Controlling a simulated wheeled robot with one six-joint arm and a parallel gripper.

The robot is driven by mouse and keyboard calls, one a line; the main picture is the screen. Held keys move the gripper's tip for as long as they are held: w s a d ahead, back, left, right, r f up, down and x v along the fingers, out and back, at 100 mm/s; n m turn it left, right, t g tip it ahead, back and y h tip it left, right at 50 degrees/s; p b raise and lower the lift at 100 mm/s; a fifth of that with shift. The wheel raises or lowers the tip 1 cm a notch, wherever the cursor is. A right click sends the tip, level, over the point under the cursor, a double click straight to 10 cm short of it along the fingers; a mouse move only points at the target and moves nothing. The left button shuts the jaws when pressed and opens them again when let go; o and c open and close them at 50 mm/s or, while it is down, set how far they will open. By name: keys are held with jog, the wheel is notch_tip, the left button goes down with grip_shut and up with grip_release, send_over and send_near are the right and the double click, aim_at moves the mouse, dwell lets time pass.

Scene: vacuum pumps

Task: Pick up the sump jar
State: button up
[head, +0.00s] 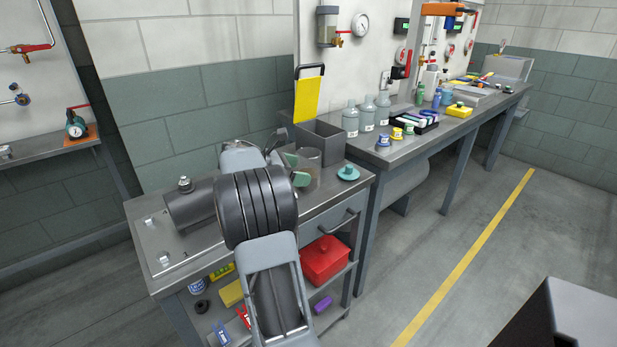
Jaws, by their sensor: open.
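A clear, see-through jar (313,172), which looks like the sump jar, stands upright on the top of a grey cart (192,243), near its back right. My gripper (297,170) is open at the jar's left side. Its green finger pads show against the jar, one farther back and one nearer. My arm hides much of the gripper, so I cannot tell whether the pads touch the glass or how far they reach around it.
A teal knobbed disc (348,174) lies just right of the jar. A grey open bin (320,143) stands close behind it. A dark cylinder (190,205) sits at the cart's left. Grey bottles (367,115) stand on the bench behind. Open floor lies to the right.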

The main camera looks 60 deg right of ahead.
jog(key=shift+x, duration=1.15)
jog(key=c, duration=1.1)
jog(key=shift+r, duration=0.15)
